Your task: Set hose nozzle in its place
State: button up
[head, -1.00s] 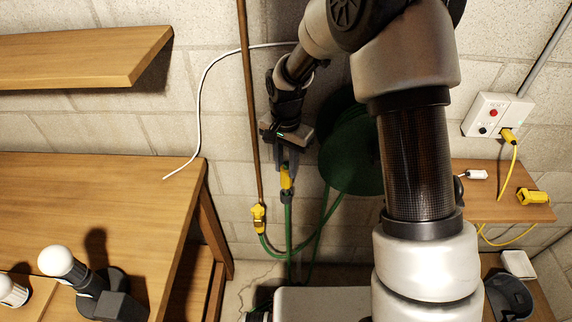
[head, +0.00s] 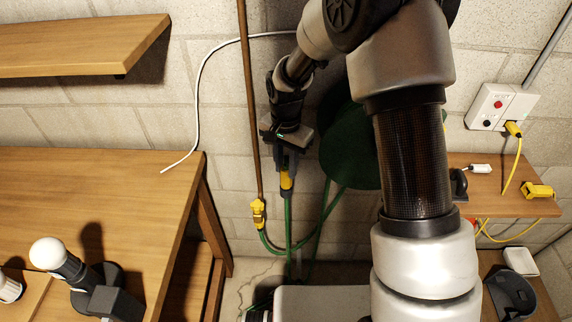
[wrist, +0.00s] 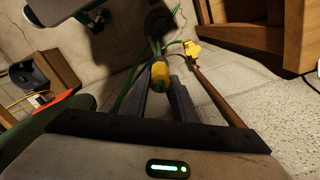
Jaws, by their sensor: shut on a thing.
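The hose nozzle (head: 286,181), yellow with a dark end, is on the end of a green hose that hangs down from it. My gripper (head: 287,172) points down and is shut on the nozzle, in front of the block wall. In the wrist view the yellow nozzle (wrist: 160,75) with its green tip sits between the two fingers of my gripper (wrist: 166,95). The hose runs away below it. I cannot tell which thing is the nozzle's place.
A copper pipe (head: 247,110) with a yellow valve (head: 258,212) stands just left of my gripper. A dark green round hose holder (head: 350,145) is on the wall to the right. A wooden table (head: 90,205) is at left and a small shelf (head: 505,190) at right.

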jog(key=shift+f, duration=0.4)
jog(key=o, duration=1.1)
notch_tip(320, 180, up, 18)
jog(key=shift+f, duration=0.25)
